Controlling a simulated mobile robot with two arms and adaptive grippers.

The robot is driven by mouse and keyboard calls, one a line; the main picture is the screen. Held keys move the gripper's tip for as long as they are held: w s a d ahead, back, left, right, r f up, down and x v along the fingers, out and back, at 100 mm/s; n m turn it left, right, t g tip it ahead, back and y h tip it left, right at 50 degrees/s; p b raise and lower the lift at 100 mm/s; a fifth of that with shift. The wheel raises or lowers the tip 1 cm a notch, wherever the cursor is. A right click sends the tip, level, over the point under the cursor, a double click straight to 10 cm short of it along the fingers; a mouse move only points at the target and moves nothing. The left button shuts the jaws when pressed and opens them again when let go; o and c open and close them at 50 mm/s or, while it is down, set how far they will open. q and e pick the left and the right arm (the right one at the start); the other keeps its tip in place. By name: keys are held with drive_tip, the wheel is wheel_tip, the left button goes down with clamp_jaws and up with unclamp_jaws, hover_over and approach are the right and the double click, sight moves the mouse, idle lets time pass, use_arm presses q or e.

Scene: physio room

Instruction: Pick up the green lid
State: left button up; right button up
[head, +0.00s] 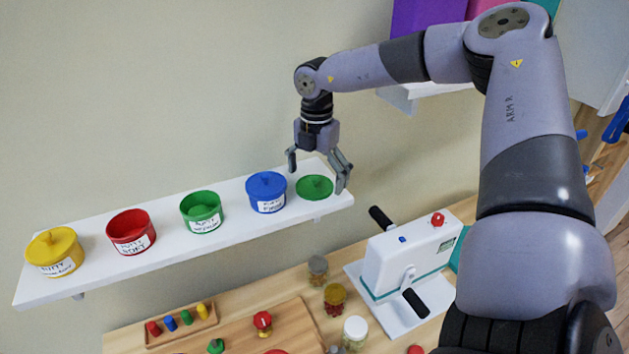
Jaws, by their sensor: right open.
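The green lid (314,187) lies flat on the white wall shelf (160,259), near its right end. My right gripper (317,181) is open and points down over the lid, with one finger to its left and the others at its right edge. I cannot tell whether the fingers touch it. The green putty tub (203,216) stands lidless on the shelf, with green putty showing inside. A blue tub (267,198) with its lid on stands between the green tub and the lid. My left gripper is not in view.
A red tub (132,237) and a yellow tub (55,259) stand further left on the shelf. Below are a wooden table with a white hand-crank device (407,257), small jars (335,297) and a peg board (182,322). The wall is close behind the shelf.

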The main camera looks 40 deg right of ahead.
drive_tip(key=shift+s+a+r, duration=0.1)
drive_tip(key=shift+c, duration=1.3)
drive_tip(key=c, duration=0.5)
drive_tip(key=shift+s, duration=0.3)
drive_tip(key=c, duration=0.8)
drive_tip(key=shift+c, duration=0.3)
